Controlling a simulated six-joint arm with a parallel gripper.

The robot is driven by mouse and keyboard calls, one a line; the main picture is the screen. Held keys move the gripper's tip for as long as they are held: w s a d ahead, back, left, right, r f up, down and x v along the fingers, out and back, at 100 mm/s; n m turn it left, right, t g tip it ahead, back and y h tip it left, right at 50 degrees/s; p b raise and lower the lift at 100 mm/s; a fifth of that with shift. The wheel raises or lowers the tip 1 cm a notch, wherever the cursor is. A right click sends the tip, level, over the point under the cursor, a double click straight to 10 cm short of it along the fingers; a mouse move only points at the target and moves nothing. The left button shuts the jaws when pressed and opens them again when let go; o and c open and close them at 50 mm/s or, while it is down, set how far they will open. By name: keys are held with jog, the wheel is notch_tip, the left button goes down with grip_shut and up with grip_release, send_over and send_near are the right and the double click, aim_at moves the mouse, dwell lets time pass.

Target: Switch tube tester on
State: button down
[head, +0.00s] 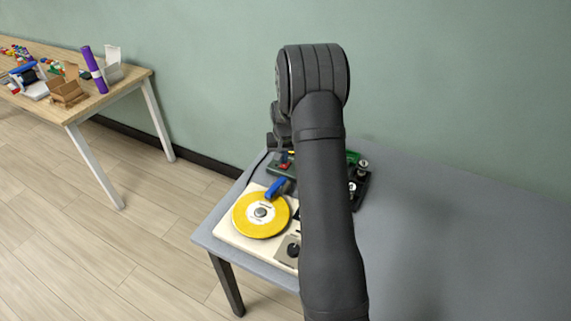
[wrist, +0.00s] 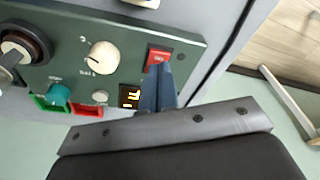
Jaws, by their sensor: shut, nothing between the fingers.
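The tube tester (wrist: 132,62) fills the upper left of the wrist view as a dark green panel. Its red switch (wrist: 158,54) is near the panel's right side. My gripper (wrist: 160,72) is shut and empty. Its blue-grey fingertips overlap the switch's lower edge in the picture; I cannot tell whether they touch it. In the head view my arm hides my gripper and much of the tester.
In the head view, a cream turntable (head: 236,239) with a yellow disc (head: 247,222) stands on the grey table (head: 440,235), in front of the tester. The table's right side is clear. A wooden table (head: 125,83) with boxes and small items stands at the far left.

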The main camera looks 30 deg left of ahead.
aim_at(284, 166)
jog(key=shift+f, duration=0.85)
dwell(0.7)
jog(key=shift+r, duration=3.5)
notch_tip(284, 166, down, 7)
jog(key=shift+f, duration=0.1)
jog(key=shift+r, duration=0.2)
